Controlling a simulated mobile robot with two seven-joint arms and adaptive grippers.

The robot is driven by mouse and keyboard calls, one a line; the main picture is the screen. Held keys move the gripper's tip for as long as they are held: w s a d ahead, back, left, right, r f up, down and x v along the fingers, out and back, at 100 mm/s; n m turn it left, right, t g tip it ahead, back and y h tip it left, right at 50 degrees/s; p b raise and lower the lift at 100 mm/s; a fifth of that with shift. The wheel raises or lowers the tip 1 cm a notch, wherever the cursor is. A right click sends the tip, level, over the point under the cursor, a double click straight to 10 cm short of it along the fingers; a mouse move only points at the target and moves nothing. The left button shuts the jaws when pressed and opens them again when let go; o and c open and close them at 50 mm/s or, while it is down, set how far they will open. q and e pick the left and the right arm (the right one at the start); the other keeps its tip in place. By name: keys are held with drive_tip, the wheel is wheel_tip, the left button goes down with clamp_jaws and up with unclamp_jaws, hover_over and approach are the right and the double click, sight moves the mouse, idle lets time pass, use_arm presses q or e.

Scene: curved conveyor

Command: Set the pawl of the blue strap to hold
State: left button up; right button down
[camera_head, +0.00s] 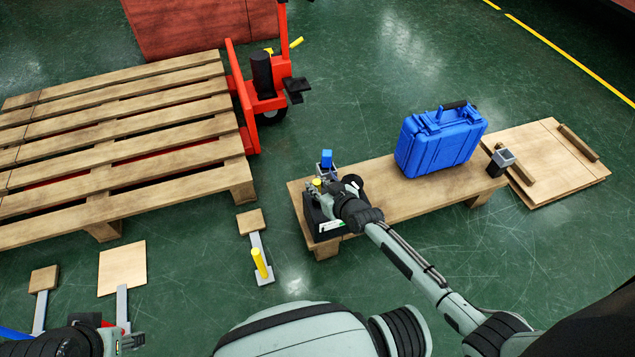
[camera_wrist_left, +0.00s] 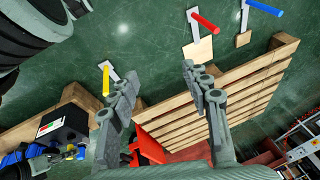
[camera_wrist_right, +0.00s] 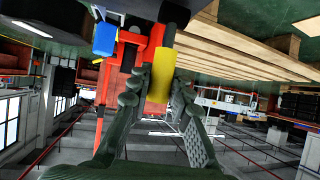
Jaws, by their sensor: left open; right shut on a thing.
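My right gripper (camera_head: 322,187) is at the black box (camera_head: 315,217) on the left end of the low wooden bench. In the right wrist view its fingers are shut on a yellow handle (camera_wrist_right: 160,75). A blue block (camera_head: 327,158) stands just beyond it; it also shows in the right wrist view (camera_wrist_right: 104,38), apart from the fingers. I cannot make out a blue strap or a pawl; the right hand hides part of the box top. My left gripper (camera_wrist_left: 148,75) is open and empty, over the floor at the lower left of the head view.
A blue case (camera_head: 440,140) stands on the bench (camera_head: 385,185), with a small grey-topped block (camera_head: 503,158) at its right end. A pallet (camera_head: 120,165) and red pallet jack (camera_head: 262,95) are at left. Floor levers with yellow (camera_wrist_left: 106,80), red (camera_wrist_left: 204,23) and blue (camera_wrist_left: 264,8) handles stand near my left arm.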

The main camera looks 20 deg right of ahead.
drive_tip(key=w+g+p, duration=0.2)
drive_tip(key=p, duration=0.1)
drive_tip(key=shift+a+g+p, duration=0.1)
drive_tip(key=shift+g+p, duration=0.2)
drive_tip(key=shift+g, duration=0.1)
use_arm(q)
drive_tip(key=s+d+x, duration=0.1)
drive_tip(key=x, duration=0.9)
drive_tip(key=shift+d+f+h, duration=0.3)
drive_tip(key=shift+d+f, duration=0.15)
drive_tip(key=shift+d, duration=0.15)
use_arm(e)
drive_tip(key=shift+w+f+g, duration=0.25)
drive_tip(key=shift+w+g, duration=0.05)
drive_tip(key=shift+g, duration=0.3)
drive_tip(key=c, duration=1.4)
unclamp_jaws()
use_arm(q)
drive_tip(key=shift+w, duration=0.1)
use_arm(e)
drive_tip(key=shift+o, duration=0.2)
drive_tip(key=shift+s, duration=0.15)
drive_tip(key=v, duration=1.1)
drive_tip(key=shift+s+r, duration=0.25)
drive_tip(key=shift+r, duration=0.1)
